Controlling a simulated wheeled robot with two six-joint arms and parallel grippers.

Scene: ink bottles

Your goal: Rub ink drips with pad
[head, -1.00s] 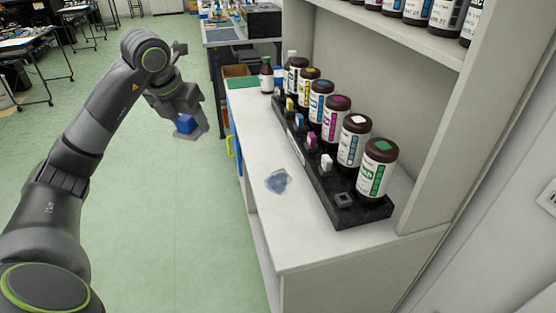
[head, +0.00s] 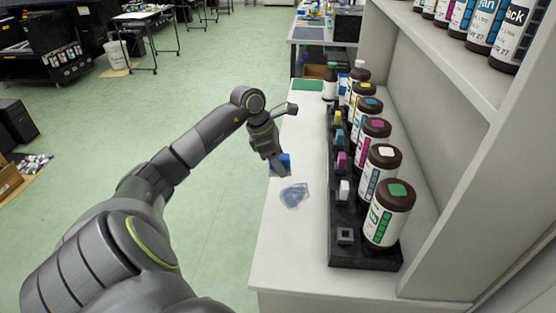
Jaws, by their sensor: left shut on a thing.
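My left gripper (head: 277,164) is shut on a blue pad (head: 285,161) over the left edge of the white counter. A grey-blue ink smear (head: 294,195) lies flat on the counter just below the pad in the picture. The pad looks close to the smear, but I cannot tell whether it touches the counter. Part of the pad is hidden by the gripper. My right gripper is not in the head view.
A green mat (head: 307,85) and a small dark bottle (head: 330,81) are at the counter's far end. A shelf wall (head: 470,170) rises at the right.

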